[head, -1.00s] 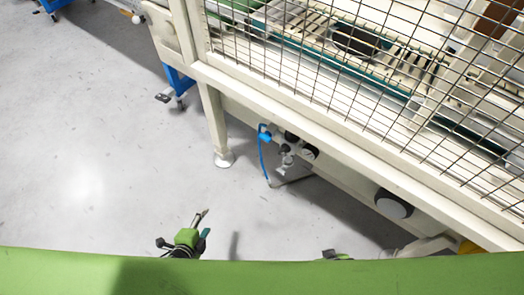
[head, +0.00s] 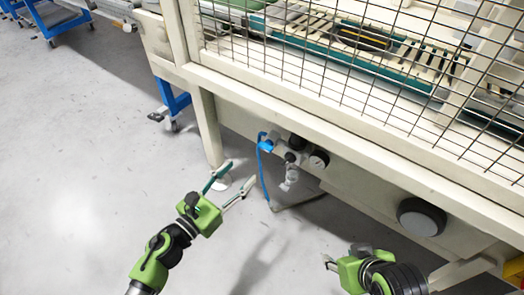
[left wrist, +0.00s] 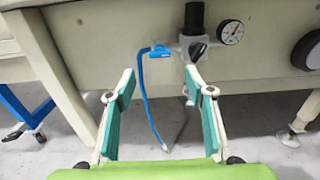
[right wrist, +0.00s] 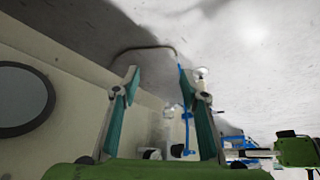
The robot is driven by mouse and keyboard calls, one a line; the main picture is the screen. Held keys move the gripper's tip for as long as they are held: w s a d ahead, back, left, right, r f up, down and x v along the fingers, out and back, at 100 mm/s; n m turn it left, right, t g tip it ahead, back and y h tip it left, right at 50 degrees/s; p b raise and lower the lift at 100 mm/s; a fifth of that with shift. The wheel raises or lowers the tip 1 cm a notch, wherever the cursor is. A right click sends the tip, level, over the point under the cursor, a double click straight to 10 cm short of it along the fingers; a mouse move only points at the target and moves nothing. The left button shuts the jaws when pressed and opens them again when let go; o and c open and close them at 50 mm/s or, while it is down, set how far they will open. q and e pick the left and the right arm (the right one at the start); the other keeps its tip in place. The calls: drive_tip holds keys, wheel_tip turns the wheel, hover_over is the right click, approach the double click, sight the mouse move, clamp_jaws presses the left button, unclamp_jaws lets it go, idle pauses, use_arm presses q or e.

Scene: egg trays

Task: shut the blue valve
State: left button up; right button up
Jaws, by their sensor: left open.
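The blue valve (head: 266,143) is a small blue fitting with a blue hose hanging from it, mounted under the machine's front beam. In the left wrist view the blue valve (left wrist: 158,52) sits beyond and between my fingers, left of a black regulator (left wrist: 194,18) and a round gauge (left wrist: 231,32). My left gripper (head: 241,173) is open and empty, below and apart from the valve. My right gripper (head: 330,262) is lower right, farther from the valve. In the right wrist view my right gripper (right wrist: 162,76) has its fingers spread with nothing held.
The cream machine frame (head: 350,150) with wire mesh overhangs the valve. A leg (head: 207,125) stands left of it. A round dark-and-grey knob (head: 422,217) is to the right. Blue wheeled carts (head: 55,20) stand at upper left. The grey floor at left is clear.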

sight(264, 148)
use_arm(q)
drive_tip(key=x, duration=1)
drive_tip(key=shift+x, duration=0.85)
use_arm(e)
drive_tip(key=shift+w+r, duration=0.1)
drive_tip(key=shift+w, duration=0.15)
use_arm(q)
drive_tip(key=c, duration=1.1)
use_arm(e)
drive_tip(key=shift+a, duration=0.1)
